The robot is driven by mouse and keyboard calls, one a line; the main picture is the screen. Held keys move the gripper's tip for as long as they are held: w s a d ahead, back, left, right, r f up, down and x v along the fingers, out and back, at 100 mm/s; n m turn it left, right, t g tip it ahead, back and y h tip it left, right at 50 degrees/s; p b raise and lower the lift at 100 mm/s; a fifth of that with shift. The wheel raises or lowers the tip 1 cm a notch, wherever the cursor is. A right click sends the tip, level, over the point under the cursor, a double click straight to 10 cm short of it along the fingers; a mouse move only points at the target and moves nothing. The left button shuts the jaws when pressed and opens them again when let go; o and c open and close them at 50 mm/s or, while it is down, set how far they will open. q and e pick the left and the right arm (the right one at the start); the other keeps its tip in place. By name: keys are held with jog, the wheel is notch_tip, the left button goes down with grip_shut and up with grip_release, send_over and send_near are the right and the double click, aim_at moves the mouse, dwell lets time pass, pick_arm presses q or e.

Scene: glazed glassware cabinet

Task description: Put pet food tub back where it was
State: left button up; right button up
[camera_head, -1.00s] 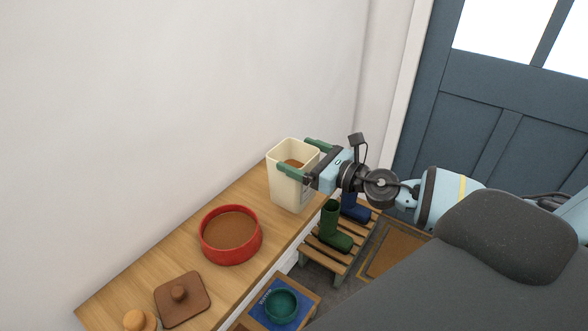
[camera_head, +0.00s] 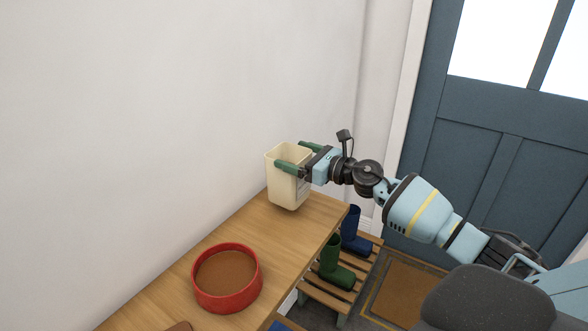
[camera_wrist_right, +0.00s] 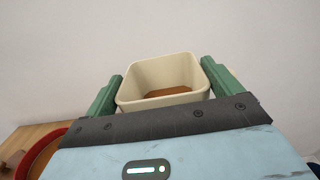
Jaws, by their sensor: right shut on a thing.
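The pet food tub (camera_head: 286,190) is a cream, square, open-topped tub at the far end of the wooden shelf top. My right gripper (camera_head: 298,157) is shut on it, with a green finger on each of two opposite sides near the rim. In the right wrist view the tub (camera_wrist_right: 165,72) sits between the green fingers, with brown food low inside. The tub looks slightly tilted in the head view. I cannot tell whether its base touches the wood. My left gripper is not in view.
A slatted rack with green boots (camera_head: 335,264) and blue boots (camera_head: 354,230) is to the right, below. A white wall is behind the tub.

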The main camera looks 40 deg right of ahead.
jog(key=shift+w+d+r, duration=0.15)
jog(key=shift+w+r, duration=0.05)
jog(key=shift+w, duration=0.05)
jog(key=shift+f+b, duration=0.3)
jog(key=shift+f, duration=1.45)
jog(key=shift+f, duration=0.1)
jog(key=shift+f, duration=0.15)
jog(key=o, duration=1.5)
jog(key=shift+o, duration=0.3)
